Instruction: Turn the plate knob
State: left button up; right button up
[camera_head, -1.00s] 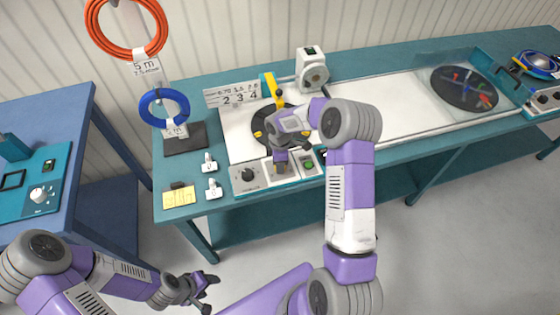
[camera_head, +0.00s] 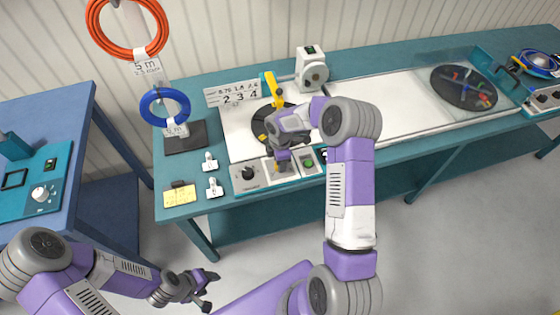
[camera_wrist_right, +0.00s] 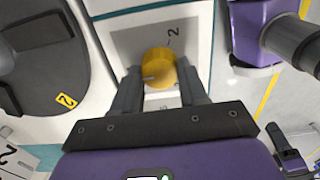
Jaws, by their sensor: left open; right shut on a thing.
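The yellow plate knob (camera_wrist_right: 160,70) sits on a grey square plate (camera_wrist_right: 128,42) with a printed "2" above and right of it in the right wrist view. A small pale mark shows on the knob's left side. My right gripper (camera_wrist_right: 160,88) is shut on the knob, one finger on each side. In the head view my right gripper (camera_head: 280,162) is over the front control panel and largely hides the knob. My left gripper (camera_head: 208,290) is open and empty, low over the floor in front of the bench.
A black round plate (camera_head: 262,125) lies behind the panel. A black knob (camera_head: 248,173) is left of my right gripper and a green button (camera_head: 308,163) is right of it. A yellow arm (camera_head: 272,88) and a white motor unit (camera_head: 312,70) stand behind.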

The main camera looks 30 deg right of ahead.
jog(key=o, duration=1.1)
jog(key=shift+c, duration=0.2)
jog(key=shift+r, duration=0.1)
notch_tip(320, 180, up, 7)
jog(key=shift+r+p, duration=0.2)
jog(key=shift+p, duration=0.2)
